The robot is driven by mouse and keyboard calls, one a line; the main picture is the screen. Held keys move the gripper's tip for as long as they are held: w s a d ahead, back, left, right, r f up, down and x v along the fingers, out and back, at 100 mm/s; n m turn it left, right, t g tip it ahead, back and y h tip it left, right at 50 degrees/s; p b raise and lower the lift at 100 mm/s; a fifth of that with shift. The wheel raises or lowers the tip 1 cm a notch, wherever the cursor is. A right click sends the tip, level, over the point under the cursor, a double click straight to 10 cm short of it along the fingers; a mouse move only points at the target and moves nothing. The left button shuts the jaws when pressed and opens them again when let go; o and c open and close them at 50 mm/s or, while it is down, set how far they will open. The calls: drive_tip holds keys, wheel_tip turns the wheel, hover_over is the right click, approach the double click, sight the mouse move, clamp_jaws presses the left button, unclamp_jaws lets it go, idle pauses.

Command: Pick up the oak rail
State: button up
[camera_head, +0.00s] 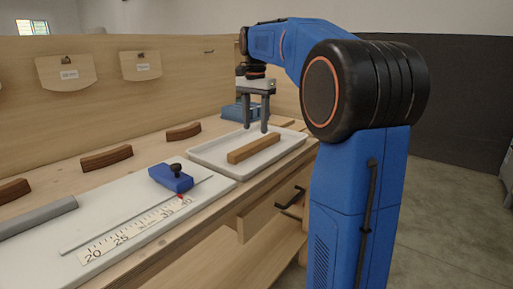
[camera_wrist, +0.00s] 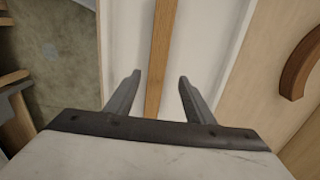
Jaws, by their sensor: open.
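The oak rail (camera_head: 254,148) is a straight light-brown bar lying in a shallow white tray (camera_head: 208,150) on the workbench. In the wrist view the rail (camera_wrist: 161,50) runs up the picture, between the lines of the two fingers. My gripper (camera_head: 257,129) is open and empty above the tray, at the rail's far side in the head view. The wrist view shows its two fingers (camera_wrist: 158,82) spread wide, one to each side of the rail. I cannot tell the exact height of the fingertips above it.
A measuring board (camera_head: 120,225) with a blue slider block (camera_head: 171,177) lies left of the tray. A blue bin (camera_head: 238,111) stands behind the tray, near a wooden back panel (camera_head: 110,95).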

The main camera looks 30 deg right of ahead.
sight(257, 142)
drive_tip(key=shift+s+f, duration=0.15)
drive_tip(key=shift+f, duration=1.35)
drive_tip(key=shift+s+f, duration=0.15)
drive_tip(key=shift+f, duration=1.35)
clamp_jaws()
